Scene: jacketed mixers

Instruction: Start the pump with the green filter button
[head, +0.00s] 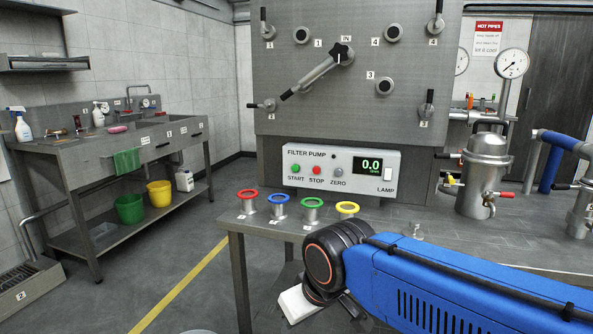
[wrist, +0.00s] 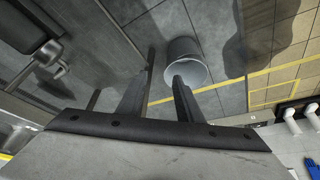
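The filter pump panel (head: 310,158) is a light box under the grey cabinet in the head view. Its green button (head: 295,168), labelled START, is at the left. A red STOP button (head: 317,170) and a grey ZERO button (head: 338,172) sit to its right. The green display (head: 369,165) reads 0.0. My gripper (wrist: 165,68) is open in the wrist view, its two dark fingers apart with nothing between them. It points at the floor, away from the panel. In the head view my blue arm is below and right of the panel, and the fingers are not clearly visible.
Several coloured-ring fittings, including red (head: 248,203) and yellow (head: 347,209), stand on the bench (head: 232,224) before the panel. A steel vessel (head: 484,172) stands right, under a hot pipes sign (head: 487,38). A grey bucket (wrist: 186,60) is on the floor.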

